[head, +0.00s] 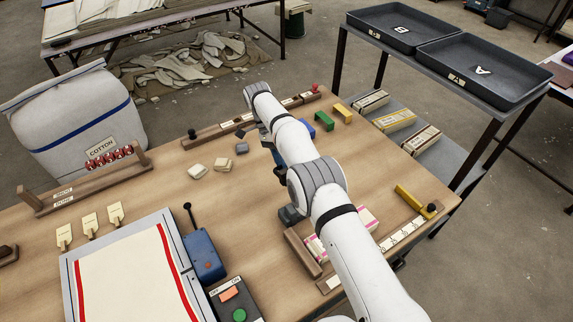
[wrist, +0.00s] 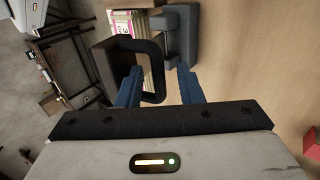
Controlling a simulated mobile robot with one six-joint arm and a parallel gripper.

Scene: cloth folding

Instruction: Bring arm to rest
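My white arm reaches from the bottom right of the head view over the table, bent at the elbow. My gripper (head: 279,172) points down near the middle of the table, partly hidden by the arm. In the wrist view, its two blue fingers (wrist: 160,72) stand apart. A dark loop handle (wrist: 152,50) shows between and beyond them, joined to a grey block (wrist: 181,32); I cannot tell whether a finger touches it. The grey block also shows in the head view (head: 291,215). A cream cloth with red stripes (head: 130,275) lies flat on a board at the left.
A wooden holder with pink-edged bundles (head: 318,250) stands beside the grey block. A blue box (head: 204,256) and a control box with a green button (head: 239,315) are near the board. Small stones (head: 197,171) lie behind. Bare tabletop (head: 235,205) shows left of the gripper.

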